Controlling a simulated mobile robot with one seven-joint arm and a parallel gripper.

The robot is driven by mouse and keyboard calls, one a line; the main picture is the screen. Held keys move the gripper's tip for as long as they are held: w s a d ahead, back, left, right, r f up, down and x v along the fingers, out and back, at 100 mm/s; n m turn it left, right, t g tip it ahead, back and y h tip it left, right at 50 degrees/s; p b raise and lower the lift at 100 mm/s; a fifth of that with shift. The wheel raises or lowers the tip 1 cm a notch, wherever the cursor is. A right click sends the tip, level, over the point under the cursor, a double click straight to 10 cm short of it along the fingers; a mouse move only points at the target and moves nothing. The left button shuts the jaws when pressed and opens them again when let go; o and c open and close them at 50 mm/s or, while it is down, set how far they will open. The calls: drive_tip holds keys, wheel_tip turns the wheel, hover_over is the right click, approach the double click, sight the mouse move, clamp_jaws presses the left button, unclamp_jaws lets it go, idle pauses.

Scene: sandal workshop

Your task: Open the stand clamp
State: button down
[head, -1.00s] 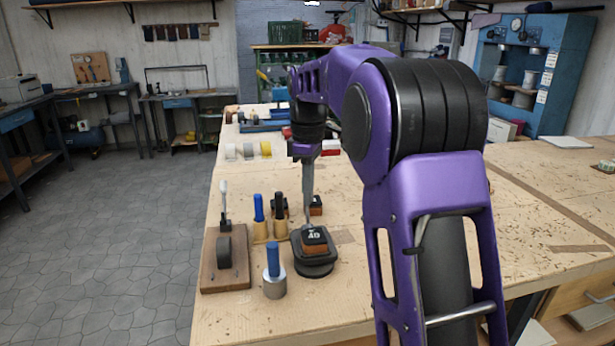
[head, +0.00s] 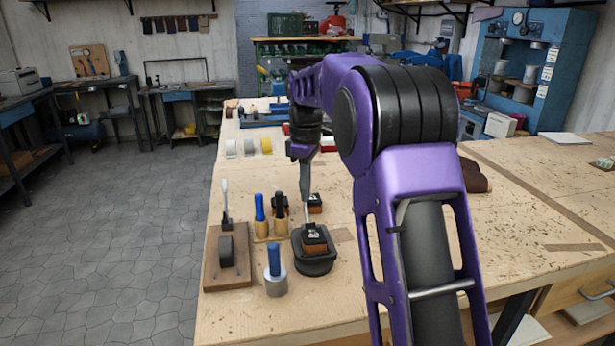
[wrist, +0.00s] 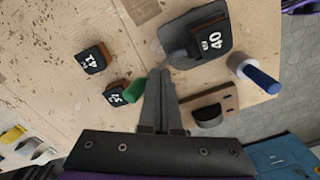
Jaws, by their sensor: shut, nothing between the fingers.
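A wooden board (head: 212,271) with a dark rounded block and an upright pale-tipped lever (head: 225,204) stands at the near left of the bench. It looks like the stand clamp. In the wrist view the board (wrist: 228,103) is partly behind my gripper, and its lever does not show. My gripper (head: 306,192) is shut and empty, pointing down just beyond a dark oval base (head: 316,264) that carries a block marked 40 (wrist: 211,41). In the wrist view my fingertips (wrist: 160,73) overlap the edge of that base. I cannot tell whether they touch. My gripper is right of the lever, apart from it.
Upright handled tools in a wooden holder (head: 262,228) stand between the board and the oval base. A blue-handled mallet (head: 274,262) stands in front. Small numbered blocks (wrist: 91,59) lie beyond, with tape rolls (head: 266,146) farther back. The bench's left edge is near the board.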

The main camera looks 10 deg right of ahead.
drive_tip(key=shift+w+f, duration=0.1)
drive_tip(key=shift+w, duration=0.1)
drive_tip(key=r+p, duration=0.2)
drive_tip(key=shift+s+r, duration=0.2)
drive_tip(key=shift+r, duration=0.2)
drive_tip(key=r, duration=0.4)
drive_tip(key=shift+s+r+p, duration=0.3)
drive_tip(key=shift+s+r, duration=0.05)
drive_tip(key=shift+s, duration=0.05)
